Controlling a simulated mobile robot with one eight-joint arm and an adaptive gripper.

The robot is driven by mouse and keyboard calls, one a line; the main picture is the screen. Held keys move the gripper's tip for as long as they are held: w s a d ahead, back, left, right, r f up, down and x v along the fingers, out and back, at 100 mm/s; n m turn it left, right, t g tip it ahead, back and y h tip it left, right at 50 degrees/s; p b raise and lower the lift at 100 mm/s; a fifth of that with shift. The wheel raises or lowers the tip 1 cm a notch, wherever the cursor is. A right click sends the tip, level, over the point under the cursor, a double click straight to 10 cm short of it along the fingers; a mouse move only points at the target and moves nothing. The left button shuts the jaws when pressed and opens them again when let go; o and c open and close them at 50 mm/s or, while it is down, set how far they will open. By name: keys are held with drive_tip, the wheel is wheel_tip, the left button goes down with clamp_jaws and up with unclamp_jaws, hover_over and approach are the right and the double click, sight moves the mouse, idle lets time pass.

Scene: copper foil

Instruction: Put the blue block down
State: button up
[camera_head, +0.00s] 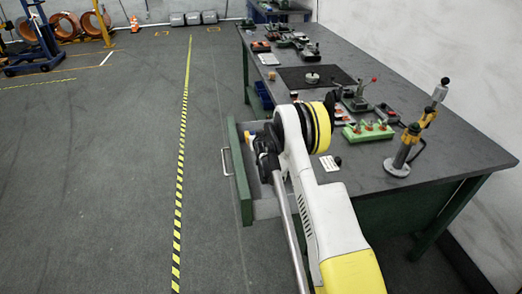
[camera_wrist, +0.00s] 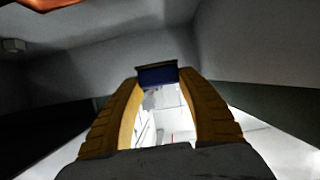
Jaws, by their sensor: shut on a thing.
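The blue block (camera_wrist: 158,78) shows in the wrist view as a small dark blue box with a darker top edge. My gripper (camera_wrist: 158,70) is shut on it, with one yellow finger on each side. In the head view my gripper (camera_head: 251,137) is above an open drawer (camera_head: 241,170) at the left side of the workbench. I cannot make out the block in the head view. My arm hides part of the drawer's inside.
The workbench (camera_head: 440,160) has a dark mat (camera_head: 318,77), a green tray (camera_head: 368,131) and a lever stand (camera_head: 398,166) on it. The drawer's handle (camera_head: 226,161) faces left. The floor (camera_head: 120,190) left of the drawer is clear.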

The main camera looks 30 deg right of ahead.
drive_tip(key=shift+f+b, duration=0.8)
drive_tip(key=shift+f, duration=1.5)
drive_tip(key=shift+f, duration=0.1)
drive_tip(key=shift+f, duration=0.35)
drive_tip(key=shift+f, duration=0.15)
drive_tip(key=o, duration=1.1)
